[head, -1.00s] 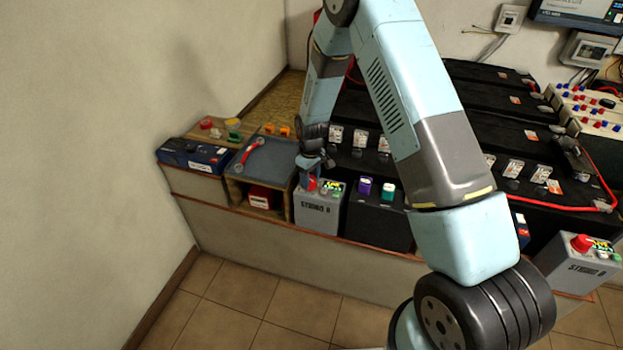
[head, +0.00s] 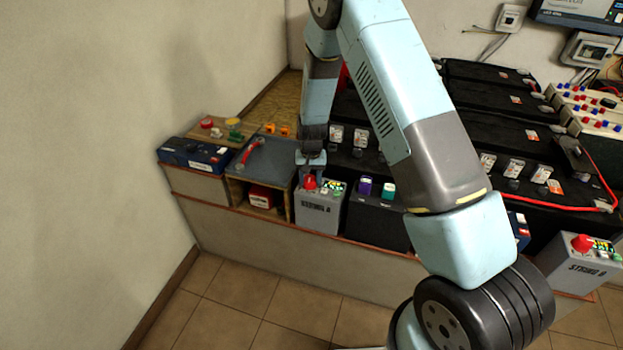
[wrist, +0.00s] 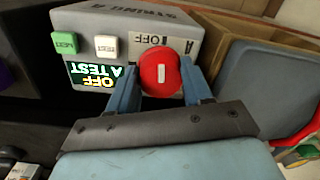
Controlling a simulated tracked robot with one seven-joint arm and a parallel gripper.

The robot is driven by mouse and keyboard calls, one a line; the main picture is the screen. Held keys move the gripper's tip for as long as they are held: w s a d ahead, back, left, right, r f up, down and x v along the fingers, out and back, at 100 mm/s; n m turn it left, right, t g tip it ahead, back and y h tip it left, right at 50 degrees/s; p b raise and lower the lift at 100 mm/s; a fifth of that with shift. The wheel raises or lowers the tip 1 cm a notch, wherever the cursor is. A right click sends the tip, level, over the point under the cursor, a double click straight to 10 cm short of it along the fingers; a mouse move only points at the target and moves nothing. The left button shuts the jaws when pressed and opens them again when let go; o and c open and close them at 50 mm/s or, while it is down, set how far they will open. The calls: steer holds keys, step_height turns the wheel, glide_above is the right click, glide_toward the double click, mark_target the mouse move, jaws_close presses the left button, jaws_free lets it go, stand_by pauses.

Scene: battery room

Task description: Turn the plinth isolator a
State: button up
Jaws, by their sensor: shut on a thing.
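The plinth isolator is a grey box (head: 321,213) lettered STRING A with a red knob (head: 310,182) on its top, left of the middle in the head view. In the wrist view the box (wrist: 85,20) shows upside down, and the red knob (wrist: 160,73) sits between both fingers. My gripper (wrist: 163,82) is shut on the knob from above. The knob's white mark points straight up and down in the wrist picture, near an OFF label and an A. A small display (wrist: 98,76) reads OFF and A TEST. Green and white buttons sit beside it.
A grey tray (head: 272,158) with a red tool lies left of the box. A black unit (head: 378,218) with purple and green parts stands to its right. A similar grey box (head: 577,268) with a red knob is far right. Large black batteries (head: 460,105) fill the back.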

mark_target(311, 178)
steer(key=shift+a+m, duration=0.15)
steer(key=shift+m, duration=0.45)
steer(key=shift+w+m, duration=0.1)
steer(key=shift+m, duration=0.2)
steer(key=o, duration=1)
steer(key=shift+o, duration=0.2)
step_height(311, 178, up, 14)
steer(key=shift+d+f, duration=0.15)
steer(key=shift+d, duration=0.2)
